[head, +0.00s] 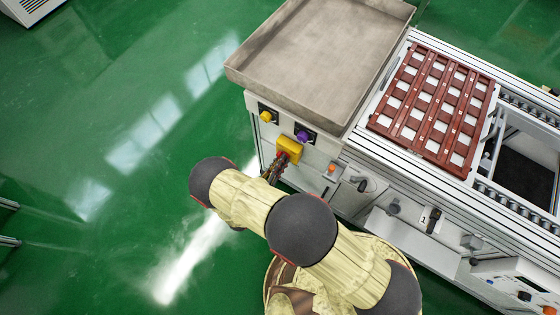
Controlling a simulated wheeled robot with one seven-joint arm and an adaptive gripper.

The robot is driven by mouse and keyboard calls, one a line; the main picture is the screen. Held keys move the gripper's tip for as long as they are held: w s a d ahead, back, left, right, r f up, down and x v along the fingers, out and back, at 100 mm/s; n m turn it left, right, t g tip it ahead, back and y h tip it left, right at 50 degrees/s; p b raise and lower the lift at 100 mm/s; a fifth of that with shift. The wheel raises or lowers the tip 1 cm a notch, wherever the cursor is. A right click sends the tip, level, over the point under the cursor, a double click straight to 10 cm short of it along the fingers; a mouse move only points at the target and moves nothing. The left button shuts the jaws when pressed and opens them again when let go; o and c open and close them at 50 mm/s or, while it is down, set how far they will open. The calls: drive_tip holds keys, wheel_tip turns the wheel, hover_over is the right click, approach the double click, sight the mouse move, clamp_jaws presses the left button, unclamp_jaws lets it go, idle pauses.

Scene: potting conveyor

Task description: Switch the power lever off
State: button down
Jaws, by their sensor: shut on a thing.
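The power lever is a red handle (283,156) on a yellow housing (290,147) on the front panel of the white cabinet. My gripper (277,165) is at the lever, just below and left of the yellow housing, and is shut on it. The fingers cover much of the lever, so its exact angle is hard to tell.
A yellow knob (266,116) and a purple knob (303,136) sit near the housing. A grey tray (240,76) tops the cabinet. Dark red racks (420,139) with white pieces lie on the conveyor at right. Green floor (100,170) is open at left.

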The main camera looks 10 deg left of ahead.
drive_tip(key=shift+n, duration=0.3)
drive_tip(key=c, duration=1.8)
unclamp_jaws()
drive_tip(key=shift+s+a, duration=0.1)
drive_tip(key=v, duration=0.7)
drive_tip(key=shift+s, duration=0.15)
